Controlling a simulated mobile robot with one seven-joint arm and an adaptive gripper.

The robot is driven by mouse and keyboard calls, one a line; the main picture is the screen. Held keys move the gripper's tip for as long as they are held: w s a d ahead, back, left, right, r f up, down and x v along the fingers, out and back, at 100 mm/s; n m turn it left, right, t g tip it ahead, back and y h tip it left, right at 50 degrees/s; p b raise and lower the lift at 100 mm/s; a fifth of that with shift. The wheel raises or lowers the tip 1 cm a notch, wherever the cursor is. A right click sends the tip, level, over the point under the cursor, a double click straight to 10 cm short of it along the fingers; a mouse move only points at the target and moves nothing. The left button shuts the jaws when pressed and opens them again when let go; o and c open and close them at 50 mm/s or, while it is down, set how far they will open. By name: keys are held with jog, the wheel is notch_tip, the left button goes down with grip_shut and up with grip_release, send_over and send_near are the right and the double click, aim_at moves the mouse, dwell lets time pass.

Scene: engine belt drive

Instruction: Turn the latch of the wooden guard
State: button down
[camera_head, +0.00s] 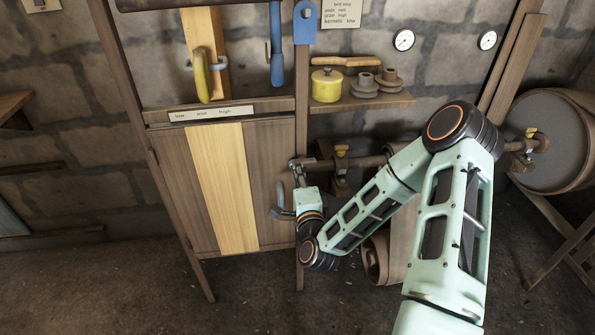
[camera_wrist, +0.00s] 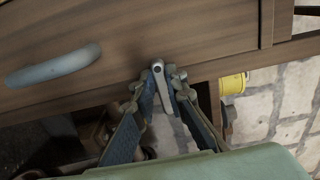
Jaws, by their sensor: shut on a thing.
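The wooden guard (camera_head: 180,190) is a brown panel with a pale middle board, closed across the lower left of the frame. It fills the upper part of the wrist view (camera_wrist: 200,35). Its grey-blue handle (camera_wrist: 52,66) shows there at the left and in the head view (camera_head: 281,212). The latch (camera_wrist: 158,72) is a small grey metal lever with a rounded end at the guard's edge. My gripper (camera_wrist: 163,90) is shut on the latch, fingertips on both sides of it. In the head view, my gripper (camera_head: 299,168) is at the guard's right edge, and the latch is hard to make out.
A shelf (camera_head: 380,102) to the right carries a yellow pot (camera_head: 326,87) and grey pulleys (camera_head: 364,88). A shaft (camera_head: 360,162) runs behind my arm to a barrel (camera_head: 560,140). A blue lever (camera_head: 277,50) hangs above. The floor before the guard is clear.

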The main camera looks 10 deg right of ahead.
jog(key=c, duration=1.9)
grip_release()
jog(key=shift+c, duration=0.2)
jog(key=s, duration=0.7)
jog(key=shift+s, duration=0.3)
